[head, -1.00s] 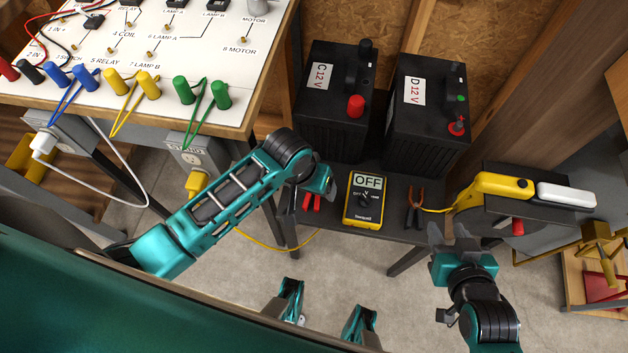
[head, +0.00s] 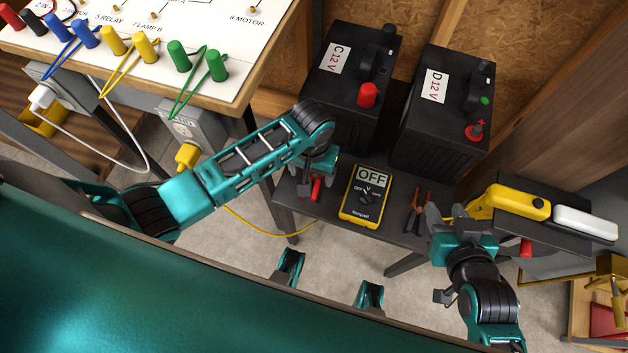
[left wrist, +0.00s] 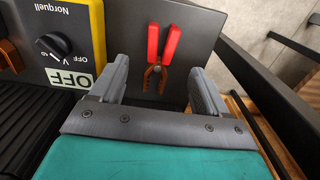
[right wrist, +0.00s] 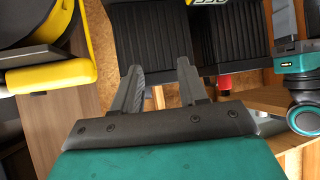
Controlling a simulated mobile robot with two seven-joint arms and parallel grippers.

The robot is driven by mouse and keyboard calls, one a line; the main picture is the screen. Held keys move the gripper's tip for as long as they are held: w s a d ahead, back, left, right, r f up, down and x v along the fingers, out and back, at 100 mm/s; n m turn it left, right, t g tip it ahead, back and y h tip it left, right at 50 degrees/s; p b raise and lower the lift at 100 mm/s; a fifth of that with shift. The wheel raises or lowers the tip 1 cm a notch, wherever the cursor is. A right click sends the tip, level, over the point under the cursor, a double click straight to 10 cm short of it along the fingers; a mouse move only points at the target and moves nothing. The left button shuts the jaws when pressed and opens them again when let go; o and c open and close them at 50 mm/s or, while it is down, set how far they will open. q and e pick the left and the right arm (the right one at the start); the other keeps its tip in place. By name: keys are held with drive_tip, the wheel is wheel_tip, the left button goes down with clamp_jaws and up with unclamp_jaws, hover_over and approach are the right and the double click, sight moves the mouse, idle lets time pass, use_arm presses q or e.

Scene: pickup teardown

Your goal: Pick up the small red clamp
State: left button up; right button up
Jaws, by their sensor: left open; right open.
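The small red clamp (left wrist: 163,52) lies on the dark bench in the left wrist view, with red handles and copper-coloured jaws. It sits between the fingers of my open left gripper (left wrist: 160,85), which is empty; I cannot tell the height of the fingers over it. In the head view, the clamp's red handles (head: 316,188) show partly behind my left gripper (head: 306,185). My right gripper (head: 438,222) is open and empty near the bench's right end. It also shows in the right wrist view (right wrist: 160,80), facing dark battery sides.
A yellow multimeter (head: 366,196) reading OFF lies right of the clamp. Two black batteries, C (head: 345,85) and D (head: 440,120), stand behind. A circuit board (head: 120,40) is at upper left. Floor lies in front of the bench.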

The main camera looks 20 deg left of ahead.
sight(315, 178)
use_arm(q)
wheel_tip(315, 178, down, 6)
drive_tip(key=shift+b, duration=1.2)
drive_tip(key=c, duration=1.2)
